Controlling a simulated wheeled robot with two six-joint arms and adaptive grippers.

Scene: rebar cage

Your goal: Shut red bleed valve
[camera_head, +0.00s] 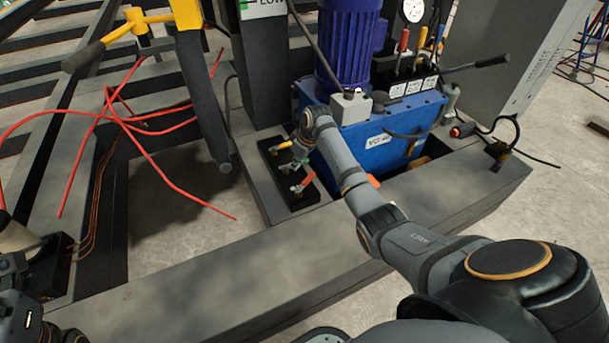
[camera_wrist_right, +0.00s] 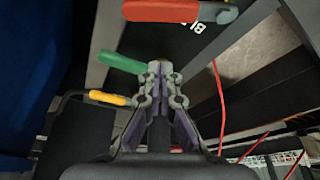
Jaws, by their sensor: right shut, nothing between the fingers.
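The red bleed valve handle (camera_head: 302,184) is the nearest of three coloured valve handles on a black block beside the blue pump unit. In the right wrist view the red handle (camera_wrist_right: 160,10) lies across the top edge, beyond my fingertips. My right gripper (camera_head: 296,155) is above the valve block. In the wrist view its fingers (camera_wrist_right: 161,75) are shut with nothing between them, close to the end of the green handle (camera_wrist_right: 120,62) and apart from the red one. My left gripper (camera_head: 14,270) is partly in view at the lower left edge; its jaws cannot be made out.
The yellow valve handle (camera_head: 281,146) is the farthest on the block, near my right wrist. The blue pump unit (camera_head: 375,145) stands just right of it. Red cables (camera_head: 150,150) lie loose at the left. Grey beams (camera_head: 330,245) frame the front.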

